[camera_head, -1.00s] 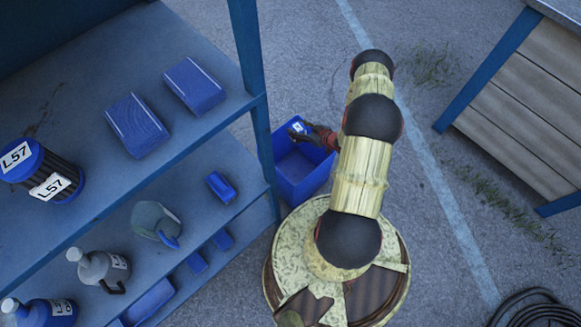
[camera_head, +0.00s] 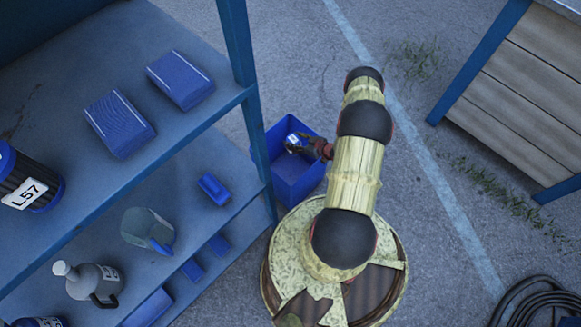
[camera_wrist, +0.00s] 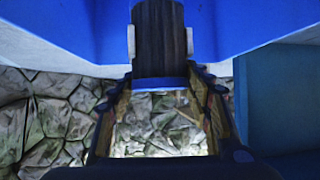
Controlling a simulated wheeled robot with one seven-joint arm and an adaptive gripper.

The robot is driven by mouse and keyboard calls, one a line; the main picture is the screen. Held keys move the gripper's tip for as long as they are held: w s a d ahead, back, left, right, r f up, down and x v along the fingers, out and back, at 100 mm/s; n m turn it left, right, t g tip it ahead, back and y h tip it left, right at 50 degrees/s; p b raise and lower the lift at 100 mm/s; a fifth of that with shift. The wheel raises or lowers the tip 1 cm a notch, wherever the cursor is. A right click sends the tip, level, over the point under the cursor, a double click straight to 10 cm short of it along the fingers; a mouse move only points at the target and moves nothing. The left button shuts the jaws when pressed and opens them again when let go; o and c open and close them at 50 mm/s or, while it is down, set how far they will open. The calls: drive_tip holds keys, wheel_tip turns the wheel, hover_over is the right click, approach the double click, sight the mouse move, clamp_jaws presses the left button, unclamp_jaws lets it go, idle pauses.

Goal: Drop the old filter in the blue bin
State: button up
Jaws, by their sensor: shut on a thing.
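The old filter (camera_wrist: 160,48) is a dark ribbed cylinder with a blue end cap in the wrist view. My gripper (camera_wrist: 161,42) is shut on it, one finger on each side. In the head view the filter (camera_head: 296,141) shows small, with a pale label, and my gripper (camera_head: 312,147) reaches it from the right. The blue bin (camera_head: 290,190) is an open box on the ground beside the shelf. The filter appears over the bin's opening in this view; its exact height above the rim is unclear. Blue bin surfaces (camera_wrist: 75,42) also show behind the filter.
A blue shelf (camera_head: 190,120) stands left, close to the bin. It holds blue boxes (camera_head: 118,123), a labelled filter (camera_head: 30,190) and jugs (camera_head: 88,278). A wooden-sided bench (camera_head: 520,110) stands right. A coiled cable (camera_head: 540,302) lies lower right.

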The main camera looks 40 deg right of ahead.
drive_tip(key=o, duration=1.5)
drive_tip(key=shift+o, duration=0.2)
drive_tip(key=v, duration=1.2)
